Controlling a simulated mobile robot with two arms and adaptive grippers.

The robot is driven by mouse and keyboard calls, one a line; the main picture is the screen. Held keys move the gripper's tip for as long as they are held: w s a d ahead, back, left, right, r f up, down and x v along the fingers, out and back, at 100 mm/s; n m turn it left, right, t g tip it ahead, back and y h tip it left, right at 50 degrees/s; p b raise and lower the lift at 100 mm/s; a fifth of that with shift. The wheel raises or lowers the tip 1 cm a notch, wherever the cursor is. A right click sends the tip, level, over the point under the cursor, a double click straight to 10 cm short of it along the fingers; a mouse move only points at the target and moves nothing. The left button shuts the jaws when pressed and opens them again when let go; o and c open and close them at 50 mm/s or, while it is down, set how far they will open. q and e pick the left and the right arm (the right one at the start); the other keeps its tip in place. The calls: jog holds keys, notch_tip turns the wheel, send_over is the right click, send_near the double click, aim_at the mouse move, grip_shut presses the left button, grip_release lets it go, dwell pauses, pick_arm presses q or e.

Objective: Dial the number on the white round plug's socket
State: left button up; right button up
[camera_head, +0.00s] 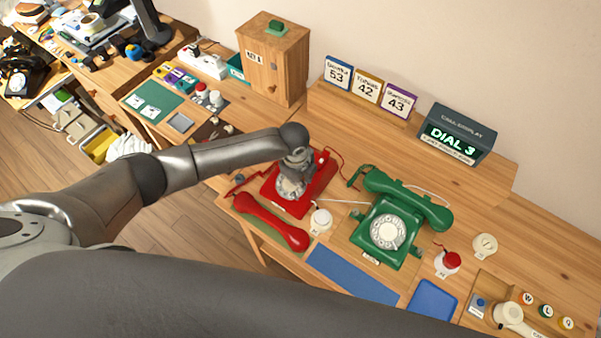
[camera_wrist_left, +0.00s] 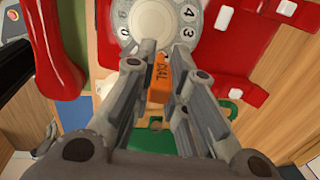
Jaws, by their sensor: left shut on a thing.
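My left gripper (camera_head: 296,158) is over the red phone (camera_head: 316,186). In the left wrist view the left gripper (camera_wrist_left: 155,75) is shut on an orange tool (camera_wrist_left: 158,82) marked DIAL. The tool's pale tip (camera_wrist_left: 148,46) is at the lower edge of the white dial (camera_wrist_left: 152,18); contact cannot be told. Digits 3 and 4 show on the right. The red handset (camera_head: 270,222) lies off the phone. A white round plug (camera_head: 321,219) sits between the red and green phones; its label is unreadable. The green phone (camera_head: 387,228) has its handset on. My right gripper is not in view.
A display (camera_head: 455,135) reads DIAL 3. Cards show 53 (camera_head: 338,74), 42 (camera_head: 367,86) and 43 (camera_head: 398,100). A red round plug (camera_head: 451,260) and a cream round piece (camera_head: 485,244) stand right of the green phone. A wooden cabinet (camera_head: 271,62) stands behind. Cables cross the desk.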

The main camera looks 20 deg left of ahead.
pick_arm(q)
jog(key=shift+s+f, duration=0.1)
jog(key=shift+s, duration=0.15)
jog(key=shift+s+a+f, duration=0.1)
jog(key=shift+s+f, duration=0.1)
jog(key=shift+s, duration=0.3)
jog(key=shift+s+f, duration=0.1)
jog(key=shift+s+a+f, duration=0.15)
jog(key=shift+s+a, duration=0.1)
jog(key=shift+s, duration=0.1)
jog(key=shift+s+a+r, duration=0.1)
jog(key=shift+s+r, duration=0.1)
jog(key=shift+r, duration=0.25)
jog(key=shift+s+a+r, duration=0.1)
jog(key=shift+s+r, duration=0.05)
jog(key=shift+r, duration=0.25)
jog(key=shift+d, duration=0.1)
notch_tip(320, 180, up, 6)
jog(key=s+a, duration=0.1)
jog(key=s, duration=0.1)
jog(key=shift+s+r, duration=0.2)
jog(key=shift+s, duration=0.1)
